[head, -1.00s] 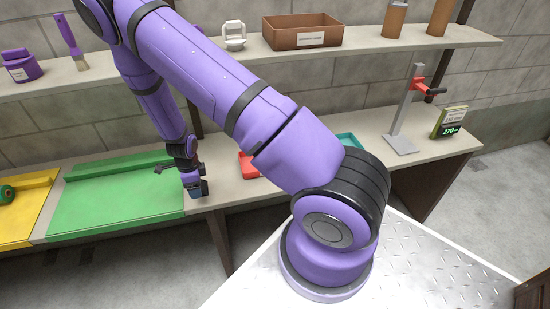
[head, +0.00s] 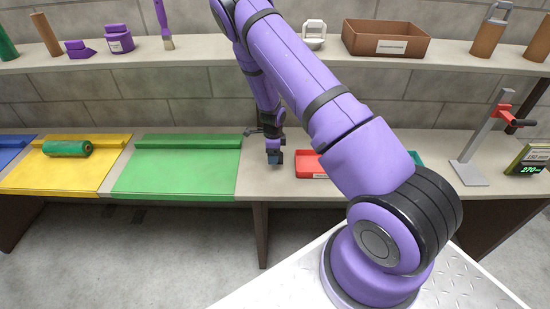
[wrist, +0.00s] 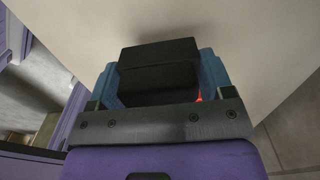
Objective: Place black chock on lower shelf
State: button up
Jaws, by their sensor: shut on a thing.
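My gripper (head: 275,158) is over the lower shelf (head: 258,185), in the bare strip between the green mat and the red tray. In the wrist view my gripper (wrist: 160,85) is shut on the black chock (wrist: 158,52), a dark block held between its blue fingers. The pale shelf surface (wrist: 250,35) lies beyond the chock. I cannot tell whether the chock touches it.
A green mat (head: 180,170) lies left of my gripper, with a yellow mat (head: 70,170) holding a green roll (head: 67,148) further left. A red tray (head: 310,165) is close on the right. A grey stand (head: 485,140) is at far right. The upper shelf (head: 200,54) runs above.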

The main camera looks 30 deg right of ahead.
jog(key=shift+w+d, duration=0.15)
jog(key=shift+d, duration=0.25)
jog(key=shift+w+d+f, duration=0.1)
jog(key=shift+d+f, duration=0.1)
jog(key=shift+f, duration=1.55)
jog(key=shift+f, duration=0.15)
jog(key=o, duration=1)
jog(key=shift+r, duration=3.9)
